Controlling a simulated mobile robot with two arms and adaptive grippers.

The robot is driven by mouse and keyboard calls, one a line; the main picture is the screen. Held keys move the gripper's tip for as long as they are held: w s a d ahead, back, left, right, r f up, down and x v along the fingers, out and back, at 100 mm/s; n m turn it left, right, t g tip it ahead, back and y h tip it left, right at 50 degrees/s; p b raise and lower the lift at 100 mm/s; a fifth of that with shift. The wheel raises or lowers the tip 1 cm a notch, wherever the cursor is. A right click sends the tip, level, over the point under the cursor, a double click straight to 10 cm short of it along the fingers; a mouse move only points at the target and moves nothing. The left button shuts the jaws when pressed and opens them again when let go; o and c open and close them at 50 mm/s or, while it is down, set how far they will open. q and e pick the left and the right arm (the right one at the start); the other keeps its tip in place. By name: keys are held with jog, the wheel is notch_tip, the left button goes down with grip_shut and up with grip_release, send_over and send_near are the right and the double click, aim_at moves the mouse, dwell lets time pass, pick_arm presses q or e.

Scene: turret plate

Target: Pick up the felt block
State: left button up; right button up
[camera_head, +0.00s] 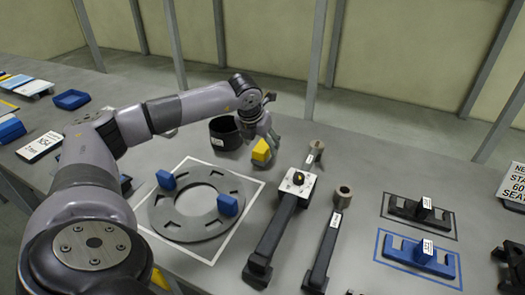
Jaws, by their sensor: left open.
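Two blue blocks, one at the left (166,180) and one at the right (227,205), stand on a grey slotted ring plate (190,226) in front of my left arm. My right gripper is not in view.
A black round cup (224,133) stands just left of the yellow block. Two long dark tools, one with a light plate (296,184) and one thinner (328,244), lie to its right. Black (418,209) and blue (416,256) brackets lie in outlined areas farther right.

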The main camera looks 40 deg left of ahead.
aim_at(262, 147)
pick_arm(q)
jog(key=x, duration=0.4)
jog(key=shift+r+p, duration=0.1)
jog(key=shift+p, duration=0.3)
jog(key=shift+c, duration=0.5)
jog(key=shift+c, duration=0.6)
jog(key=c, duration=1.1)
jog(key=shift+o, duration=0.2)
jog(key=shift+r, duration=0.1)
jog(key=shift+r, duration=0.5)
notch_tip(262, 147, up, 19)
jog(key=b, duration=0.2)
